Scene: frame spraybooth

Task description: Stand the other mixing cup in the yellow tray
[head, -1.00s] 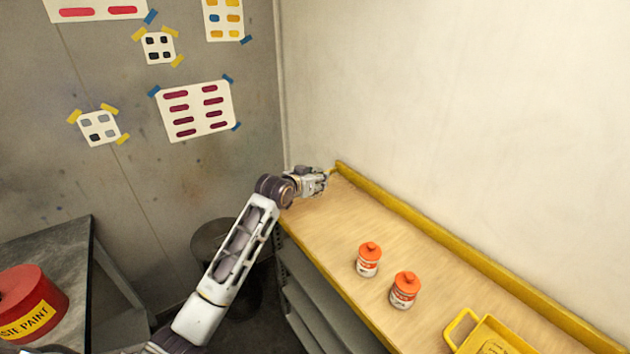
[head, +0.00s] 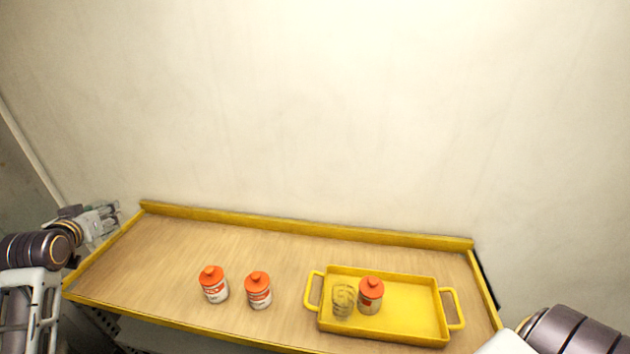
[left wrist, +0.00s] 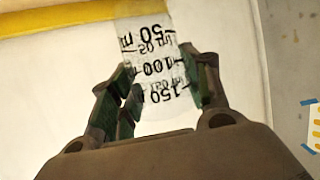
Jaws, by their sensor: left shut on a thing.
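My left gripper (head: 106,218) is at the far left end of the bench, above its yellow edge. In the left wrist view my left gripper (left wrist: 160,95) is shut on a clear mixing cup (left wrist: 150,62) with black volume marks, which read upside down there. The yellow tray (head: 415,338) sits on the right part of the bench, well away from this gripper. Another clear mixing cup (head: 342,300) stands in the tray's left part, beside an orange-lidded can (head: 370,295). My right arm shows at the lower right, but its gripper is out of view.
Two more orange-lidded cans (head: 214,285) (head: 258,290) stand on the wooden bench (head: 150,265) between my left gripper and the tray. A raised yellow lip (head: 300,225) runs along the back by the wall. The tray's right part is empty.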

